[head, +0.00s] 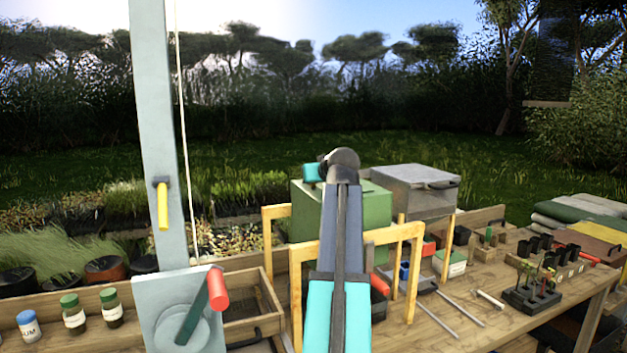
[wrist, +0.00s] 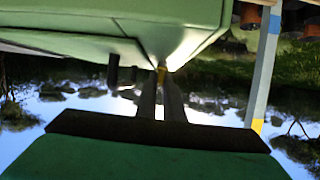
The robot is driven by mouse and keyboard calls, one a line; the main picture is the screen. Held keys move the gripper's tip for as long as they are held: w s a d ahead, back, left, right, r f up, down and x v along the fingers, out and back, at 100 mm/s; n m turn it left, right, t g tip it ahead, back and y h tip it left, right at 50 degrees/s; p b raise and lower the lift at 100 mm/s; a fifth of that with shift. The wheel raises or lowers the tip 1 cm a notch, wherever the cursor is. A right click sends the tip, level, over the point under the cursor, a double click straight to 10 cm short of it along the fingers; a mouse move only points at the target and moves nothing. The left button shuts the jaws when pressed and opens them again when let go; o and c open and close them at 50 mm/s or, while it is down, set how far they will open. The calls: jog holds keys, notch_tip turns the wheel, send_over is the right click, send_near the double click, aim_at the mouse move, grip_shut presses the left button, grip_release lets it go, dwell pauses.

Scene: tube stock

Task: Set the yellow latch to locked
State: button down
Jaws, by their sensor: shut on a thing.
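In the wrist view my gripper (wrist: 161,82) has its two dark fingers close together. In the head view the green box (head: 375,212) stands behind my arm, which hides my gripper and the latch.
A pale post (head: 157,120) with a yellow handle (head: 163,205) and a red-gripped crank (head: 218,288) stand at left. Yellow wooden frames (head: 415,275) flank my arm. A grey box (head: 415,190) stands beside the green one. Tools and pots crowd the right of the bench (head: 450,325).

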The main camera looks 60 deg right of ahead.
jog(key=shift+a, duration=0.1)
jog(key=shift+w+m+g+h, duration=0.2)
jog(key=shift+m+g+h, duration=1.15)
jog(key=shift+m, duration=0.25)
jog(key=shift+w+a+m+g+h+b, duration=0.15)
jog(key=shift+m+g+h+b, duration=0.3)
jog(key=shift+m+g, duration=0.45)
jog(key=shift+w+d+m+g+h+b, duration=0.1)
jog(key=shift+m+g+h+b, duration=0.3)
jog(key=shift+m+g, duration=0.5)
jog(key=m+g+b, duration=0.4)
jog(key=g, duration=0.1)
jog(key=m+g+b, duration=0.2)
jog(key=shift+w+g, duration=0.25)
jog(key=shift+w, duration=0.1)
jog(key=shift+w+m+g+y+b, duration=0.1)
jog(key=shift+m+g+y+b, duration=0.95)
jog(key=shift+m+g, duration=0.8)
jog(key=shift+g, duration=0.25)
jog(key=shift+m, duration=0.35)
jog(key=c, duration=1.9)
grip_release()
jog(key=shift+o, duration=0.2)
